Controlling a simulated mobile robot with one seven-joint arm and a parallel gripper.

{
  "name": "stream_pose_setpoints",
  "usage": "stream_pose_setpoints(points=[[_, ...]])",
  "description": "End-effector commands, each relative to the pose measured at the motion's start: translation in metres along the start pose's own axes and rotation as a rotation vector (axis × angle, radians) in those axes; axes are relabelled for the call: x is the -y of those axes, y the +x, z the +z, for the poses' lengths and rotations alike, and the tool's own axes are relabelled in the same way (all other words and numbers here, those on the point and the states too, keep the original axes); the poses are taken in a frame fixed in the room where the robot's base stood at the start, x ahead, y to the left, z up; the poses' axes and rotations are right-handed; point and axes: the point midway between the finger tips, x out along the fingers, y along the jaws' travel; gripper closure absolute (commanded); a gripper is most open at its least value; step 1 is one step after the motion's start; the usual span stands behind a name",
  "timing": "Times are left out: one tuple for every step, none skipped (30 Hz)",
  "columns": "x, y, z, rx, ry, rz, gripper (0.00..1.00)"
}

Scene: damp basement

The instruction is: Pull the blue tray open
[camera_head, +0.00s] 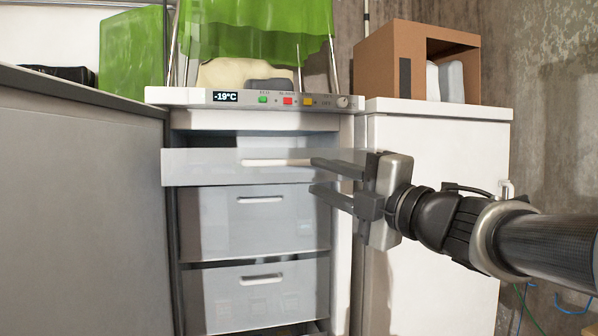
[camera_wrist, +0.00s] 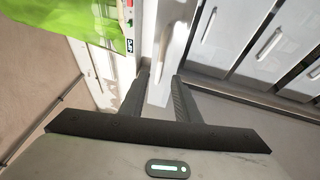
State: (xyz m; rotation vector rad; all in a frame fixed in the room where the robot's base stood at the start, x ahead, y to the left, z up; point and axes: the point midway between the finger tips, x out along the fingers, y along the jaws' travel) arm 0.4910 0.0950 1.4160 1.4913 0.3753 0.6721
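An open-fronted freezer holds a stack of pale, translucent grey-white trays; none looks clearly blue. The top tray (camera_head: 210,168) juts out past the ones below, with a pale bar handle (camera_head: 265,162) across its front. My gripper (camera_head: 313,175) is at the right part of this tray's front, fingers apart and pointing left. The upper finger is level with the handle's right end; I cannot tell whether they touch. In the wrist view the open gripper (camera_wrist: 160,77) has the end of a pale panel between its fingers. The middle tray (camera_head: 225,220) and lower tray (camera_head: 225,300) sit further back.
A control panel (camera_head: 230,97) reading -19°C runs above the trays. A grey cabinet (camera_head: 75,200) stands close on the left, a white cabinet (camera_head: 440,190) on the right with an open brown box (camera_head: 388,62) on top.

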Motion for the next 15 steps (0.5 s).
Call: stream_pose_setpoints(points=[[-0.001, -0.013, 0.000, 0.003, 0.000, 0.002, 0.71], [-0.001, -0.020, 0.000, 0.003, 0.000, 0.001, 0.71], [-0.001, -0.028, 0.000, 0.003, 0.000, 0.002, 0.71], [-0.001, -0.034, 0.000, 0.003, 0.000, 0.002, 0.71], [0.000, -0.039, 0.000, 0.001, 0.000, 0.001, 0.71], [-0.001, -0.045, 0.000, 0.002, 0.000, 0.001, 0.71], [-0.001, -0.050, 0.000, 0.002, 0.000, 0.001, 0.71], [0.000, -0.053, 0.000, 0.001, 0.000, 0.001, 0.71], [0.000, -0.057, 0.000, 0.000, 0.000, 0.000, 0.71], [0.000, -0.060, 0.000, 0.001, 0.000, 0.000, 0.71], [0.000, -0.062, 0.000, 0.001, 0.001, 0.001, 0.71], [0.000, -0.064, 0.000, 0.001, 0.001, 0.001, 0.71], [0.000, -0.066, 0.000, 0.001, 0.001, 0.001, 0.71], [0.000, -0.066, 0.000, 0.000, 0.001, 0.001, 0.71], [0.000, -0.067, 0.000, 0.000, 0.002, 0.000, 0.71]])
